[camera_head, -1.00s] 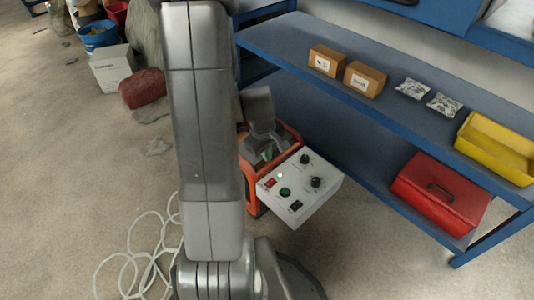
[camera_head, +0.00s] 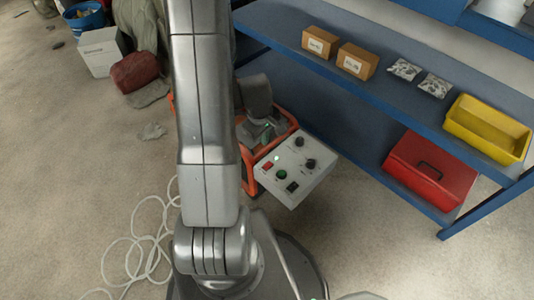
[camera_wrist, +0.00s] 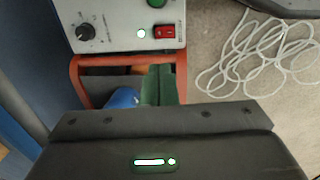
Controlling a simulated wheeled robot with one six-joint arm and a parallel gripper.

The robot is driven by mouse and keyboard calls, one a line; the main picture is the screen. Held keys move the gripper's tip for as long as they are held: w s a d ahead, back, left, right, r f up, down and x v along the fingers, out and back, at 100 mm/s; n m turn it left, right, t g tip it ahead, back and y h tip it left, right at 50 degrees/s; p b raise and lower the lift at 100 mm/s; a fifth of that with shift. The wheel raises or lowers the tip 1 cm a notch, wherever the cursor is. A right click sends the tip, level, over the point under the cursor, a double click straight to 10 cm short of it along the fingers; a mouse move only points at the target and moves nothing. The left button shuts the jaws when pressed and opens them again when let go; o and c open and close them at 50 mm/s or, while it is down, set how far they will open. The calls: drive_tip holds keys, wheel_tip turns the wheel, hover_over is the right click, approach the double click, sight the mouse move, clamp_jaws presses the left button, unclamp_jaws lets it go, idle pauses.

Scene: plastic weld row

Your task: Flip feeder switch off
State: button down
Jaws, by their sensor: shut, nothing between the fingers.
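The grey-white control box (camera_head: 284,189) stands beside an orange-framed machine (camera_head: 247,177), right of my arm in the head view. Its top has a red rocker switch (camera_head: 267,167), a black rocker switch (camera_head: 292,187), a green button (camera_head: 281,174), two black knobs and a lit lamp (camera_head: 277,158). The red switch (camera_wrist: 164,32) and lamp (camera_wrist: 141,33) also show in the wrist view. The labels are too small to read. My gripper (camera_head: 264,128) is shut and empty above the orange frame, apart from the panel.
A blue shelf (camera_head: 345,115) stands close behind and right of the box, with cartons, bags, a yellow bin (camera_head: 488,128) and a red case (camera_head: 430,172). A loose white cable (camera_head: 140,250) lies on the floor at left.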

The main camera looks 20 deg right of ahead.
sight(266, 166)
drive_tip(key=f+b, duration=0.2)
drive_tip(key=f, duration=0.2)
drive_tip(key=d+f+b, duration=0.1)
drive_tip(key=f+b, duration=0.2)
drive_tip(key=f, duration=0.2)
drive_tip(key=f+b, duration=0.2)
drive_tip(key=f, duration=0.2)
drive_tip(key=shift+w+d+f, duration=0.3)
drive_tip(key=shift+w+f, duration=0.05)
drive_tip(key=shift+f, duration=0.05)
drive_tip(key=shift+d+f+b, duration=0.1)
drive_tip(key=shift+f+b, duration=0.15)
drive_tip(key=shift+b, duration=0.2)
drive_tip(key=shift+s+f, duration=0.1)
drive_tip(key=shift+s+a+b, duration=0.2)
drive_tip(key=shift+a+b, duration=0.25)
drive_tip(key=shift+b, duration=0.1)
drive_tip(key=shift+s+a, duration=0.15)
drive_tip(key=shift+a, duration=0.2)
